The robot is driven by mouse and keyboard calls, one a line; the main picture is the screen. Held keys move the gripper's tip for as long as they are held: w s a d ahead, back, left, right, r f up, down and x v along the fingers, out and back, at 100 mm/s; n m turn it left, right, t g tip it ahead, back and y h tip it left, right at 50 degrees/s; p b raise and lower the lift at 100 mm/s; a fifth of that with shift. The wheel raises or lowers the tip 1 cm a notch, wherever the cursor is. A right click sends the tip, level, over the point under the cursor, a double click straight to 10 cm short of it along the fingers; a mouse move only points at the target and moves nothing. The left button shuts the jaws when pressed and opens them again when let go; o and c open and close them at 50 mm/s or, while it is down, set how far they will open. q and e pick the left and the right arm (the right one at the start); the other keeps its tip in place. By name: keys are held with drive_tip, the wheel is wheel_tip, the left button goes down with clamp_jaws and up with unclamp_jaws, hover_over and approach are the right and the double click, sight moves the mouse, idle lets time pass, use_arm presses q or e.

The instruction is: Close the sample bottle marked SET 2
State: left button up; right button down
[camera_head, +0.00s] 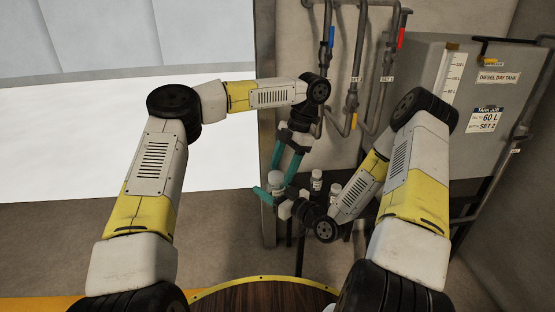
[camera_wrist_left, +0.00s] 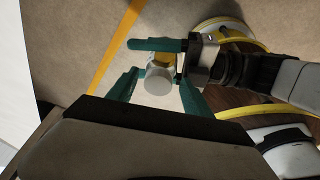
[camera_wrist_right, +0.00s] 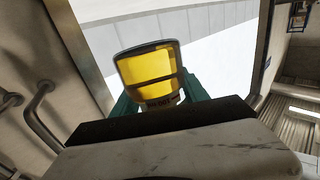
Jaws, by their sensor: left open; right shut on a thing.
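A bottle with amber contents (camera_wrist_right: 150,72) is in my right gripper (camera_wrist_right: 160,98), which is shut on it. The bottle's label is partly covered by the gripper, so I cannot read its set number. A white round cap (camera_head: 276,178) shows at the bottle's top in the head view. In the left wrist view the cap (camera_wrist_left: 158,81) lies between the teal fingers of my left gripper (camera_wrist_left: 157,92), with a gap to them. My left gripper is open, pointing down just above the bottle. I cannot tell how tightly the cap sits.
Other white-capped bottles (camera_head: 316,180) stand just right of the held bottle, close to my right forearm. Pipes with blue and red handles (camera_head: 331,37) run down the wall behind. A grey diesel day tank (camera_head: 455,85) stands at the right. Floor at the left is clear.

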use_arm(q)
drive_tip(key=d+r+n+t, duration=0.1)
drive_tip(key=d, duration=0.1)
wheel_tip(320, 180, up, 5)
drive_tip(key=m+h, duration=0.3)
drive_tip(key=m, duration=2.4)
hover_over(283, 188)
drive_tip(key=shift+w+a+f, duration=0.2)
drive_tip(key=shift+w+a, duration=0.05)
drive_tip(key=shift+a, duration=0.15)
drive_tip(key=n, duration=0.2)
drive_tip(key=r+n, duration=0.1)
drive_tip(key=n, duration=0.1)
drive_tip(key=shift+w+a, duration=0.25)
drive_tip(key=shift+a, duration=0.05)
drive_tip(key=n, duration=0.2)
drive_tip(key=r+n, duration=0.1)
drive_tip(key=shift+w+a+h, duration=0.25)
drive_tip(key=shift+h, duration=0.05)
